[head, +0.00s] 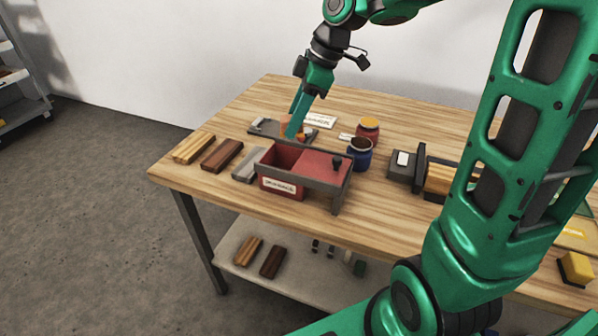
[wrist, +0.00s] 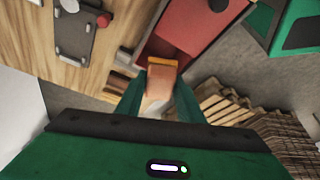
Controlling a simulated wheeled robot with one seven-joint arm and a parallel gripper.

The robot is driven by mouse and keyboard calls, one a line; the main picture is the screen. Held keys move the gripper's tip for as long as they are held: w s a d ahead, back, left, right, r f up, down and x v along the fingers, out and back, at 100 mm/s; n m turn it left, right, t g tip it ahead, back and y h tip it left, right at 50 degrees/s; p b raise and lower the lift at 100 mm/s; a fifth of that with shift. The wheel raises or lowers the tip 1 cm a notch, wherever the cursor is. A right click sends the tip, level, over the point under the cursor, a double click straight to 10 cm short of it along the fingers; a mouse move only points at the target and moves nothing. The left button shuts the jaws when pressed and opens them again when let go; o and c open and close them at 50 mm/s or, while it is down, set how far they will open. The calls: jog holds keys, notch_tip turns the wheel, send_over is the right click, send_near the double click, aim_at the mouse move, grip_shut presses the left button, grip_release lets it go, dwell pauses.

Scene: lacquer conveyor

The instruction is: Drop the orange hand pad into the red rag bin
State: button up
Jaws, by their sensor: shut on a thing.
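My gripper (head: 293,133) is shut on the orange hand pad (wrist: 162,64) and holds it above the table, near the back edge of the red rag bin. In the wrist view the pad shows an orange edge and a paler body between my green fingers. In the head view it is mostly hidden, with a bit of orange by the fingertips. The red rag bin (head: 284,186) has a pale label on its front. Its left part is open and a red panel with a black knob covers the right. It also shows in the wrist view (wrist: 153,45), just beyond the pad.
A grey clamp plate (head: 264,127) lies behind the bin. A red jar (head: 368,130) and a blue jar (head: 360,155) stand to its right. Wood blocks (head: 222,155) and a grey block (head: 246,166) lie to its left. A lower shelf (head: 310,272) is below.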

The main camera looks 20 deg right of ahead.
jog(key=shift+f, duration=0.95)
jog(key=o, duration=1.1)
jog(key=shift+r, duration=0.1)
jog(key=v, duration=1)
jog(key=shift+d+r, duration=0.15)
jog(key=shift+r, duration=0.1)
jog(key=shift+s, duration=0.1)
jog(key=s+d+f+m+h, duration=0.1)
jog(key=s+d+f+m, duration=0.3)
jog(key=s+m, duration=0.2)
jog(key=s+d+f+m+g+h, duration=0.1)
jog(key=s+d+f+m, duration=0.4)
jog(key=s, duration=0.6)
jog(key=s+d+f+m+h, duration=0.2)
jog(key=s+d+f+m, duration=0.2)
jog(key=s+m, duration=0.4)
jog(key=shift+s+d+f+m+g, duration=0.15)
jog(key=shift+s+f+m+g, duration=0.15)
jog(key=shift+s+f+m, duration=0.15)
